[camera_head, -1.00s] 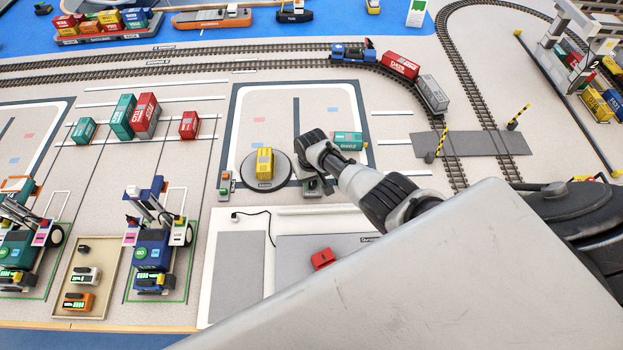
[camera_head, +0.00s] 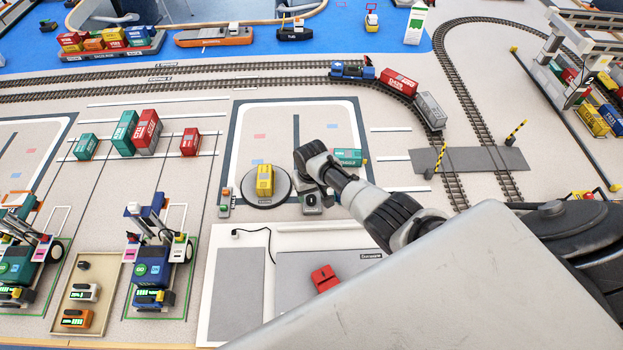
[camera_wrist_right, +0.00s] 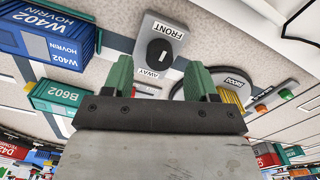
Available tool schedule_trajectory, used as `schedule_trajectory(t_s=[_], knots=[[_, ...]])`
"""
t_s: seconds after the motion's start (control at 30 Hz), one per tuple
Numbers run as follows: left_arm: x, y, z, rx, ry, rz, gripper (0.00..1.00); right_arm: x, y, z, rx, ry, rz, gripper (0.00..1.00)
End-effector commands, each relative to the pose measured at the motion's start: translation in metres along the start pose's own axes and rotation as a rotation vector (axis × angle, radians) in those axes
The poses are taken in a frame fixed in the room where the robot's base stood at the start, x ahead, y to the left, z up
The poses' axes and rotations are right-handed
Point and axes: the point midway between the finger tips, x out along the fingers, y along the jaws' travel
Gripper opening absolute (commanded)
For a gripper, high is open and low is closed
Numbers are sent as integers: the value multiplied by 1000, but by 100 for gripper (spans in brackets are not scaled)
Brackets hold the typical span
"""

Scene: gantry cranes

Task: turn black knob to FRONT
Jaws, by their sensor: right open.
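The black knob (camera_wrist_right: 160,52) sits on a small grey box (camera_wrist_right: 172,22) with a FRONT label on one side and an AWAY label on the other. A short white mark shows on the knob; I cannot tell which label it points to. In the head view the box (camera_head: 312,205) stands just right of the round turntable. My right gripper (camera_wrist_right: 159,66) is open and empty, its green fingers on either side of the knob in the wrist picture and apart from it. In the head view the right gripper (camera_head: 313,163) is above the box. My left gripper is not seen.
The turntable (camera_head: 283,198) bears a yellow container (camera_head: 264,180). A teal container (camera_head: 349,157) lies just beyond my right wrist. A small box with red and green buttons (camera_head: 225,200) is left of the turntable. A red block (camera_head: 324,278) lies on the grey panel in front.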

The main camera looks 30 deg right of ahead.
Motion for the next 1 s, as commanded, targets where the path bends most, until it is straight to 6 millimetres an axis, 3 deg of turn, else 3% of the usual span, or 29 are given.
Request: schedule_trajectory(t_s=[0.2,0.43,0.6,1.0], knots=[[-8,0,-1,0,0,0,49,-42,1,0,-1,4,0,58],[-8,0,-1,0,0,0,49,-74,1,0,0,3,1,58],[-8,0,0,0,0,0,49,-84,1,0,1,0,1,58],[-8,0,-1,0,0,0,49,-85,1,0,1,0,2,58]])
